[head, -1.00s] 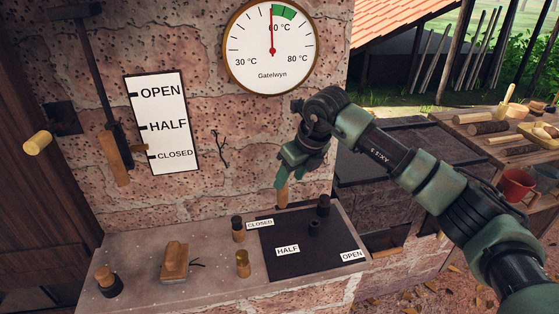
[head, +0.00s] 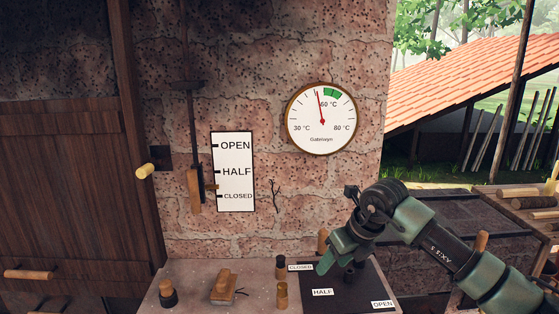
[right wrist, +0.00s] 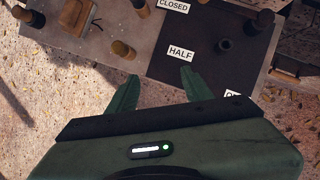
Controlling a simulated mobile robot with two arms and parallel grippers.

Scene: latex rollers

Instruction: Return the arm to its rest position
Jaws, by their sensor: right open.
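My right arm comes in from the lower right in the head view. Its gripper (head: 330,258) is in front of the brick wall, over the ledge. In the right wrist view the two green fingers of the gripper (right wrist: 160,90) are apart with nothing between them, above the front of the ledge. The black mat (right wrist: 205,30) with the CLOSED, HALF and OPEN labels lies beyond the fingers. My left gripper is not in view.
A gauge (head: 321,118) and a white OPEN/HALF/CLOSED sign (head: 233,171) are on the wall. Several wooden pegs and a brush-like block (head: 224,287) stand on the ledge (head: 197,270). A bench with logs (head: 530,203) is at the right.

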